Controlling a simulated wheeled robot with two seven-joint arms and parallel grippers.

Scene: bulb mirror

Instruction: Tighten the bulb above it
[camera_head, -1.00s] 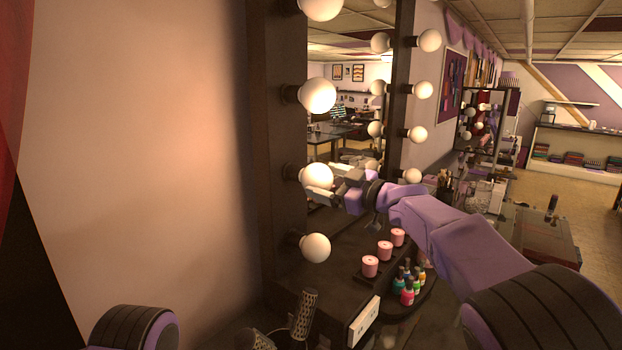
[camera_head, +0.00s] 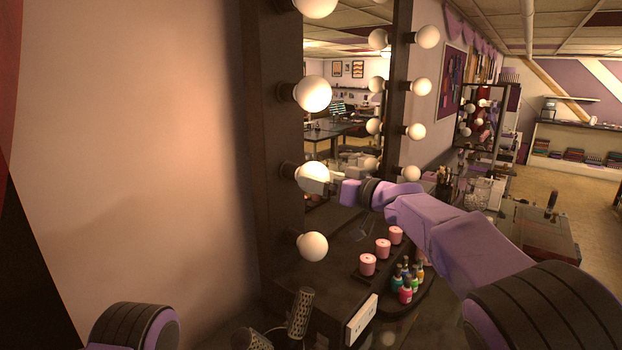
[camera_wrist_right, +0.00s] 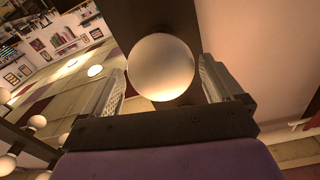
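A round white bulb (camera_head: 309,168) sits on the left post of the mirror frame (camera_head: 268,130), third down in that column. It also shows large in the right wrist view (camera_wrist_right: 161,67). My right gripper (camera_head: 320,180) reaches it from the right, and its fingers cover part of the bulb's lower right. In the wrist view the two fingers stand apart on either side of the bulb, with narrow gaps seeming to show. The bulb's socket is hidden in the wrist view. Below is another bulb (camera_head: 313,246), and above is another (camera_head: 313,93). My left gripper is out of view.
Under my right arm are pink candles (camera_head: 383,249) on a dark tray and several nail polish bottles (camera_head: 406,287). Reflected bulbs show in the mirror. The wall (camera_head: 130,150) to the left is bare.

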